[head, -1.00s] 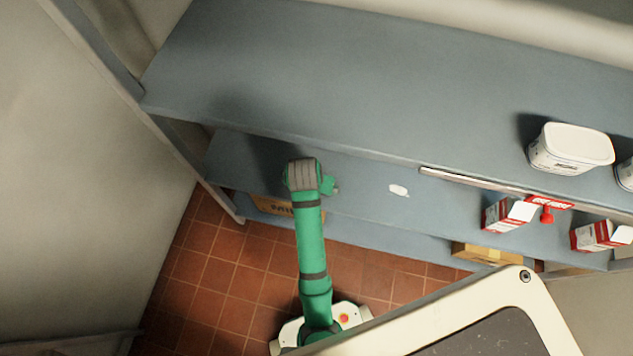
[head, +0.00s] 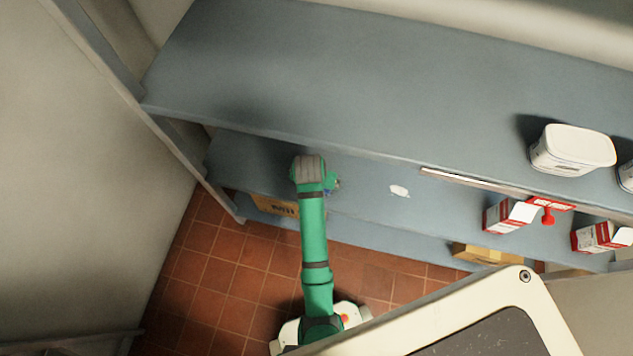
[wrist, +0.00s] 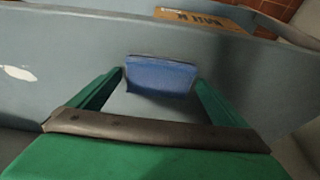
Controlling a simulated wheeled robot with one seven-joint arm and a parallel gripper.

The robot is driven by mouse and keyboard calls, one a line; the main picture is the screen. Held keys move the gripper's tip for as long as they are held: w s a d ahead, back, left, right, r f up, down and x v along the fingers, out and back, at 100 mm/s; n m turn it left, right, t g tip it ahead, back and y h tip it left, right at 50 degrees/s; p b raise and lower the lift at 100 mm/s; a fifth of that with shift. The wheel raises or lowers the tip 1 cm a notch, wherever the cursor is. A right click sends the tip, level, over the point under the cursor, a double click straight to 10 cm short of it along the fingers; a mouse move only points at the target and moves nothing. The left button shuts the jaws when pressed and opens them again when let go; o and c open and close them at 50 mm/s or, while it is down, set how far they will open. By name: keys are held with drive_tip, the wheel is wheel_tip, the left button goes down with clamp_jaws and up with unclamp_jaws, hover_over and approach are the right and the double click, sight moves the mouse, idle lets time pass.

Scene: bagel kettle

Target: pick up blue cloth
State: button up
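The blue cloth (wrist: 160,76) is a small blue piece between the fingertips of my gripper (wrist: 160,82) in the wrist view. The fingers meet its left and right sides, with no clear gap. The rest of the cloth is hidden there by my arm. I cannot tell how far the cloth is from the shelf surface.
The lower shelf (head: 370,205) has a white patch (head: 399,191) right of my gripper. Red-and-white cartons (head: 509,214) stand further right. The upper shelf (head: 330,85) overhangs behind, with a white tub (head: 572,150). A cardboard box (head: 275,205) sits low at left.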

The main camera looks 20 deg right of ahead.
drive_tip(key=c, duration=0.9)
drive_tip(key=shift+o, duration=0.2)
drive_tip(key=shift+r, duration=0.15)
